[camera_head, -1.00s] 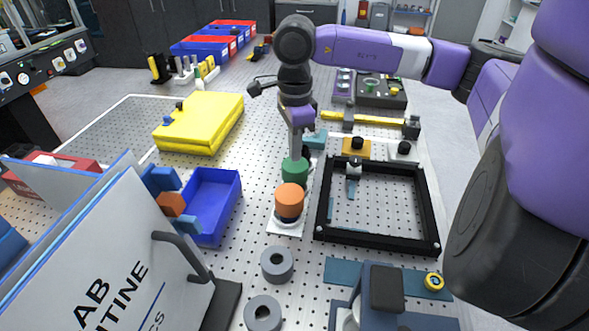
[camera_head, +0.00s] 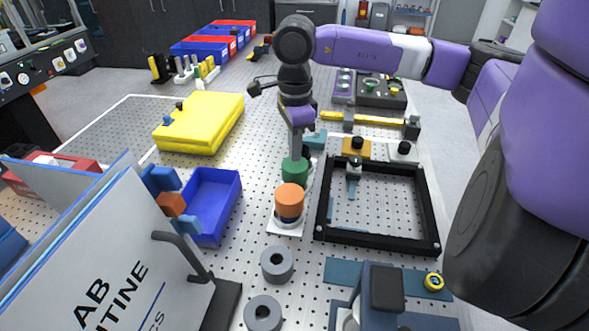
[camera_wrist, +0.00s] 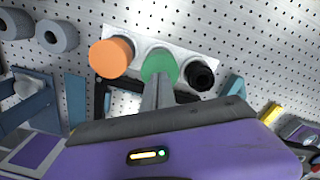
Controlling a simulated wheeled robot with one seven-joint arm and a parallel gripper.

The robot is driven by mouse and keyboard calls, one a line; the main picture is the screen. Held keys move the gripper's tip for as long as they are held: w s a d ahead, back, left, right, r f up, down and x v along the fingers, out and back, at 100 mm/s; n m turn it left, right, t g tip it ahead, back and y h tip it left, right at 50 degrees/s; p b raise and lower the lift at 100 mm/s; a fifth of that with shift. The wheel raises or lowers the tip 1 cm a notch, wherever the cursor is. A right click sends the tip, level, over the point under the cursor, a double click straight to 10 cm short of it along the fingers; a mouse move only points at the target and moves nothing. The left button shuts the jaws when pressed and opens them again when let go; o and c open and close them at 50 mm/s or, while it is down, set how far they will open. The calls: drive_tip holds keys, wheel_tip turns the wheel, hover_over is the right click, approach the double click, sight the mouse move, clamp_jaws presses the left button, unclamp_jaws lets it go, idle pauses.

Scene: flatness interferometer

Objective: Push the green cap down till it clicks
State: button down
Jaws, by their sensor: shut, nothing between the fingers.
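The green cap (camera_head: 295,170) stands upright on a white base plate, directly behind the orange cap (camera_head: 289,197) in the head view. In the wrist view the green cap (camera_wrist: 159,66) lies between the orange cap (camera_wrist: 112,56) and a black piece (camera_wrist: 200,75). My gripper (camera_head: 296,154) points down with its fingers shut, and its tips are at the top of the green cap. Nothing is held between the fingers. The fingers hide part of the cap's top, so I cannot tell whether they press on it or how far down it sits.
A black square frame (camera_head: 322,208) lies just right of the caps. A blue bin (camera_head: 236,199) stands to the left, with a yellow case (camera_head: 213,112) behind it. Two grey rings (camera_head: 277,264) lie in front. Bare perforated board shows around the base plate.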

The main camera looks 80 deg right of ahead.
sight(295, 164)
drive_tip(key=shift+f+b, duration=1.35)
drive_tip(key=shift+b, duration=0.1)
drive_tip(key=shift+r+p, duration=1.5)
drive_tip(key=shift+r, duration=2.55)
